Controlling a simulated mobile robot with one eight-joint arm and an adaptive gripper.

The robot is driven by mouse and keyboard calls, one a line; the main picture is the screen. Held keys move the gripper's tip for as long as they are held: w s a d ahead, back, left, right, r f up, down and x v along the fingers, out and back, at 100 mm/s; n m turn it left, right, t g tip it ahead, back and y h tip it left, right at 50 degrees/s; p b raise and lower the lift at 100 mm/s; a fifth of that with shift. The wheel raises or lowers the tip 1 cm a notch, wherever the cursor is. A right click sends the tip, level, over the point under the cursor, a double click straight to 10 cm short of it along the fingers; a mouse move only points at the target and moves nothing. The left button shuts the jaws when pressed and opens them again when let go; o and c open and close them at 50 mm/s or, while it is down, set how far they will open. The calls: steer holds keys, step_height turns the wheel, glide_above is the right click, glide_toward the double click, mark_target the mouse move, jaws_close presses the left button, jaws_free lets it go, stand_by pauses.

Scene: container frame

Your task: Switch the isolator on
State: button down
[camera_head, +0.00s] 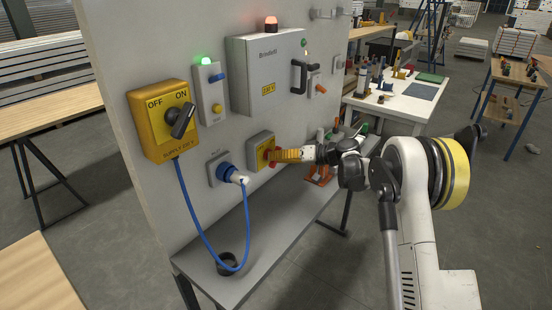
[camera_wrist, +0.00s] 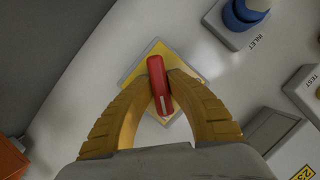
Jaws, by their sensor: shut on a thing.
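The isolator is a small grey box with a yellow plate (camera_head: 263,148) and a red handle (camera_head: 272,164), low on the grey panel. My gripper (camera_head: 276,155) reaches it from the right. In the wrist view, the red handle (camera_wrist: 158,85) stands in front of the yellow plate (camera_wrist: 142,66), turned nearly in line with the fingers. My yellow fingers (camera_wrist: 160,82) are closed on both sides of the handle. The fingers cover part of the plate, and no position marks can be read on it.
A yellow supply box (camera_head: 160,143) has a black knob (camera_head: 182,121) pointing toward ON. A blue plug (camera_head: 226,172) with a hanging cable sits left of the isolator. The grey cabinet (camera_head: 268,70) above carries a glowing red lamp (camera_head: 271,24). A green lamp (camera_head: 205,61) is lit.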

steer(key=shift+m, duration=0.4)
steer(key=shift+y, duration=0.3)
steer(key=c, duration=1.3)
jaws_free()
steer(key=shift+a, duration=0.15)
steer(key=shift+d, duration=0.2)
steer(key=v, duration=1.1)
steer(key=shift+d+r, duration=0.25)
steer(key=shift+d, duration=0.05)
steer(key=shift+s, duration=0.15)
